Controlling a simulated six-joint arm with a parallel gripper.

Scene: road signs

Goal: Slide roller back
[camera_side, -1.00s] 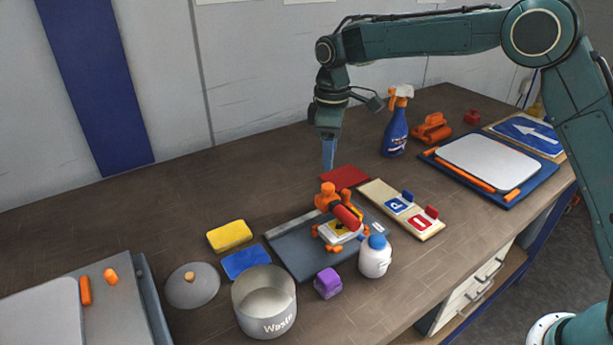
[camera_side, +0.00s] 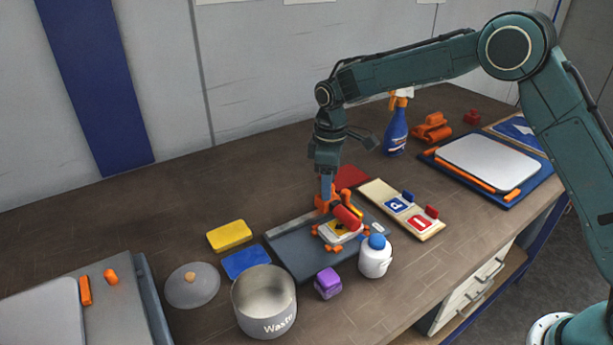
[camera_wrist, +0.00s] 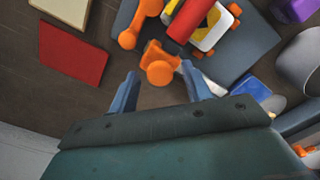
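The roller is a red cylinder (camera_side: 346,217) in an orange frame over the grey-blue base plate (camera_side: 290,252); it also shows at the top of the wrist view (camera_wrist: 188,20). A small sign plate with yellow and black (camera_side: 338,232) lies under it, held by orange clamps. An orange handle with a round knob (camera_wrist: 160,73) sticks out from the roller frame. My gripper (camera_side: 326,190) is lowered at this handle. In the wrist view its two blue fingers (camera_wrist: 159,77) are spread on either side of the knob, with visible gaps.
A red pad (camera_side: 352,176) and a cream board with two small signs (camera_side: 402,207) lie near the plate. A white bottle with a blue cap (camera_side: 375,262), a purple block (camera_side: 327,283) and a waste tin (camera_side: 264,300) stand in front.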

